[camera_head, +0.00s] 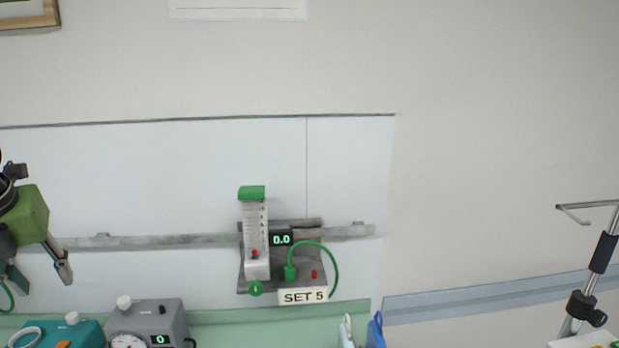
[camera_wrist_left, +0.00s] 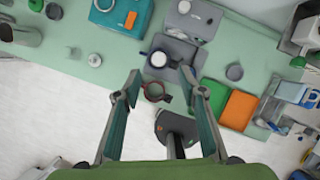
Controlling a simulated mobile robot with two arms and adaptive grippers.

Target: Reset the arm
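My left gripper (camera_head: 41,279) shows at the left edge of the head view, a green body with its fingers pointing down, in front of the white wall panel. It is open, with a clear gap between the fingers. In the left wrist view the two teal fingers (camera_wrist_left: 160,76) are spread, with nothing held between them. Beyond them lies a green counter (camera_wrist_left: 80,20) with devices on it. My right gripper is in neither view.
A flowmeter unit (camera_head: 255,240) labelled SET 5, reading 0.0, hangs on the wall rail (camera_head: 180,241). A grey device (camera_head: 170,318) and a teal device (camera_head: 88,335) stand below. A metal pole (camera_head: 590,285) stands at right. An orange block (camera_wrist_left: 238,110) lies on the counter.

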